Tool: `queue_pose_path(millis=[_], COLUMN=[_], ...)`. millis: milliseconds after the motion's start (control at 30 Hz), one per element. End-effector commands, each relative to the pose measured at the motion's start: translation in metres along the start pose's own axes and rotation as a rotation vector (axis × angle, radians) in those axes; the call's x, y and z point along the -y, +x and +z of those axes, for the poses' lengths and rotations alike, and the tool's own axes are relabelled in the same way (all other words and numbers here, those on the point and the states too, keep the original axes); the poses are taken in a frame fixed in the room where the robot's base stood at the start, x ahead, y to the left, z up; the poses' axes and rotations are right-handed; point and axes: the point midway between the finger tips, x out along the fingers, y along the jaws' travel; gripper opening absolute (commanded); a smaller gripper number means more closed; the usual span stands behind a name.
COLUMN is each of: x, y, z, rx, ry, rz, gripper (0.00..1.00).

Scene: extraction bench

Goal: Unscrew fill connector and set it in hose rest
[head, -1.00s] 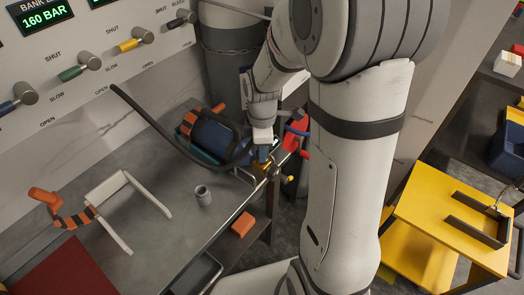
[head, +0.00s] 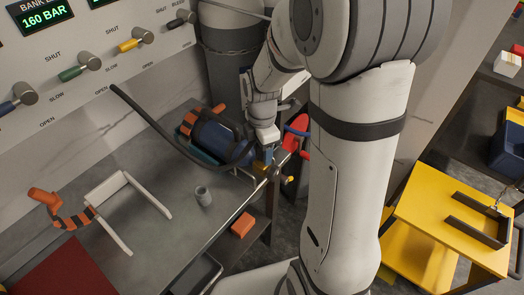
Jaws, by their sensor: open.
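A blue cylinder (head: 214,136) with orange bands lies on the bench near its back edge. A black hose (head: 160,128) curves from the wall panel to the cylinder's near right end, where the fill connector appears to be; it is too small and covered to make out clearly. My gripper (head: 264,154) points down at that end, close to a small brass-coloured fitting (head: 260,169). It is open; its fingertips are partly hidden, and I cannot tell whether they touch the connector. A small grey upright cup (head: 203,195), possibly the hose rest, stands on the bench.
Valve knobs line the panel (head: 90,60) behind. An orange block (head: 242,224) sits below the front edge. A yellow table (head: 425,215) stands at right.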

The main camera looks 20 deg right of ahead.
Motion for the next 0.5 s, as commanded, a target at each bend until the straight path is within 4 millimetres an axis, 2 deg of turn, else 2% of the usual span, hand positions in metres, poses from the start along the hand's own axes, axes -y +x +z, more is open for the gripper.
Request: queue_pose_path(millis=[167, 500], x=[0.0002, 0.0002], y=[0.0002, 0.0003], z=[0.0001, 0.0002], rx=[0.0, 0.0], ry=[0.022, 0.436], rz=[-0.001, 0.0], gripper=[0.56, 0.56])
